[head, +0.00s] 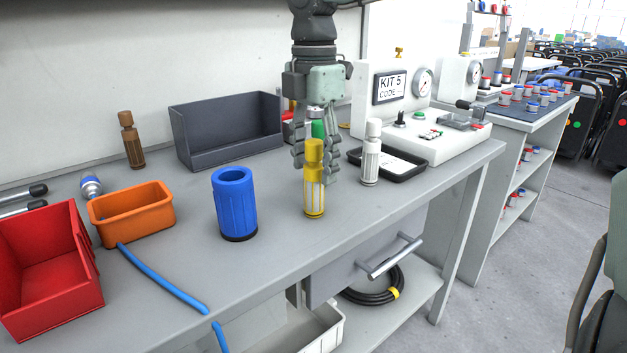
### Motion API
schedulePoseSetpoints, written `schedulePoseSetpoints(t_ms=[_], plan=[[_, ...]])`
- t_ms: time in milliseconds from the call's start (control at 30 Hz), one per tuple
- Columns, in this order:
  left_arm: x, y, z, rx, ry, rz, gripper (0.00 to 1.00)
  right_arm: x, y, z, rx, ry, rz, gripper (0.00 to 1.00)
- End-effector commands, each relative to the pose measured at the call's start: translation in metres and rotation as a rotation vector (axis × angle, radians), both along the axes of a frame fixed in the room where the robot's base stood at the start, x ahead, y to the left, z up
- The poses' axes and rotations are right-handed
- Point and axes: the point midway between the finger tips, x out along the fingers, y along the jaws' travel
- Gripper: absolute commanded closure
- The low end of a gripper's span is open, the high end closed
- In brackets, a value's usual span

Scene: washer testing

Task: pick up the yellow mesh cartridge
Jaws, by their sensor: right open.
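The yellow mesh cartridge (314,183) stands upright on the grey workbench (270,205), near its front edge. My right gripper (316,172) comes down from above, fingers pointing down, open. Its fingers show to the left and right of the cartridge and partly behind it. I cannot tell whether any finger touches the cartridge. My left gripper is not in view.
A white cartridge (371,152) stands close to the right, by a black tray (393,169). A blue cup (234,203) stands to the left. Further left are an orange bin (132,212) and a red bin (45,270). A dark grey bin (228,133) stands behind.

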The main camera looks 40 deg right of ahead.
Motion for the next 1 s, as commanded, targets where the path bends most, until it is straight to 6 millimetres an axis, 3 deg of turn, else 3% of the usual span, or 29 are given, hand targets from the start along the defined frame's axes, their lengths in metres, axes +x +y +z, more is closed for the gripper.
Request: schedulePoseSetpoints(t_ms=[133, 367, 800, 1000], plan=[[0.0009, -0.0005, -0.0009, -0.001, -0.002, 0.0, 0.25, -0.0001, 0.0, -0.0132, 0.002, -0.001, 0.001, 0.46], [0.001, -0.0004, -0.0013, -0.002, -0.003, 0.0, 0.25, 0.0002, -0.0002, -0.0142, 0.001, -0.003, 0.0, 0.46], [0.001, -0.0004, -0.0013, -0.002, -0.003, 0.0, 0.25, 0.0003, -0.0002, -0.0138, 0.001, -0.003, 0.0, 1.0], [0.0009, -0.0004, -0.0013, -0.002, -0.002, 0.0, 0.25, 0.0004, -0.0002, -0.0133, 0.001, -0.004, 0.0, 1.0]])
